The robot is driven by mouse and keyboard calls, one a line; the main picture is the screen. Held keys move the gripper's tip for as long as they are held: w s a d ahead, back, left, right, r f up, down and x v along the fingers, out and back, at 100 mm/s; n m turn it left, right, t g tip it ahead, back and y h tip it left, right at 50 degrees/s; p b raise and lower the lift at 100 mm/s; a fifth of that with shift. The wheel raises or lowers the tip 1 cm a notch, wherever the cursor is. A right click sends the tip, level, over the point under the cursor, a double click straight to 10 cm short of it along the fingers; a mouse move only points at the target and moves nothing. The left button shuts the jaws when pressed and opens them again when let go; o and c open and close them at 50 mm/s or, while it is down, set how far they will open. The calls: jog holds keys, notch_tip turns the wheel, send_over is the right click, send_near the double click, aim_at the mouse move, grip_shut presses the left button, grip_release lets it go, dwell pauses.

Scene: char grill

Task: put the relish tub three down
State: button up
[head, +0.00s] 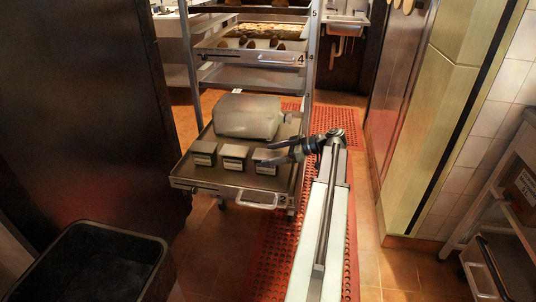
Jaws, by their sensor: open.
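Three small tubs with pale labels stand in a row near the front of the low tray (230,192) marked 2: a left tub (203,154), a middle tub (235,158) and a right tub (265,168). The labels are too small to read, so I cannot tell which is relish. The right tub seems to rest on the tray. My gripper (269,151) reaches in from the right and is open at the top of the right tub, partly hiding it. I cannot tell whether the fingers touch it.
A large grey container (248,117) lies behind the tubs on the same tray. The rack's higher shelf (262,58) marked 4 holds food. A black bin (90,262) stands at the front left, and a cart (505,225) at the right.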

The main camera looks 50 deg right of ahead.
jog(key=p+v, duration=0.3)
jog(key=v, duration=0.7)
jog(key=shift+s, duration=0.1)
dwell(0.7)
